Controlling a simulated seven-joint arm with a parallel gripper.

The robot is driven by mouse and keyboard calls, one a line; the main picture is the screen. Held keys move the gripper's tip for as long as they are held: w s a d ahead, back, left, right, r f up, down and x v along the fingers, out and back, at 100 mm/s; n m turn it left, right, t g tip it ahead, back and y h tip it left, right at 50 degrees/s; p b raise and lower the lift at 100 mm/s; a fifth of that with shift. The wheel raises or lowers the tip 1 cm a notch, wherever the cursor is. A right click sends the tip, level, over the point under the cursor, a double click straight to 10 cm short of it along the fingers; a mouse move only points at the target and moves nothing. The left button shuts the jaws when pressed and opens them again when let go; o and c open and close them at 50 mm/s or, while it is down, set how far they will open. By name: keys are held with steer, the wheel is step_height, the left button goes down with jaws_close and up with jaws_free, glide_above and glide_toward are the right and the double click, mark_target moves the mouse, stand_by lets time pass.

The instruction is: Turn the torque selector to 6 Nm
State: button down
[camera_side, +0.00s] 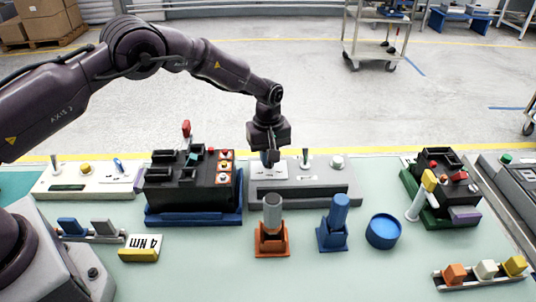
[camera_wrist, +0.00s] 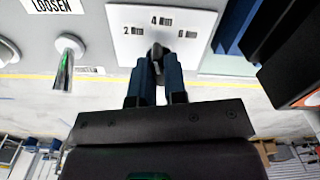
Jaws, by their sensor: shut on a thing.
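The torque selector is a small dark knob (camera_wrist: 157,50) on a white plate (camera_wrist: 120,18) marked 2, 4 and 6 from left to right in the wrist view. My gripper (camera_wrist: 156,68) is shut on the knob, with a blue finger on each side. The knob's visible tip lies below the 4 and appears to point up toward it, though the fingers hide part of it. In the side view my gripper (camera_side: 270,160) is down at the left part of the grey panel (camera_side: 335,190), and the knob is hidden there.
A metal lever (camera_wrist: 66,58) under a LOOSEN label stands beside the plate; it also shows in the side view (camera_side: 306,157). A black unit on a blue base (camera_side: 190,215) stands close to the left. A yellow 4 NM block (camera_side: 140,248) lies in front. Orange (camera_side: 271,240) and blue holders (camera_side: 333,235) stand before the panel.

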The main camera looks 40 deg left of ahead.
steer(key=m, duration=0.6)
steer(key=shift+m, duration=0.3)
steer(key=m, duration=0.5)
steer(key=shift+w+d, duration=0.1)
steer(key=shift+m, duration=0.3)
steer(key=c, duration=1.2)
jaws_free()
steer(key=shift+o, duration=0.2)
step_height(320, 180, up, 13)
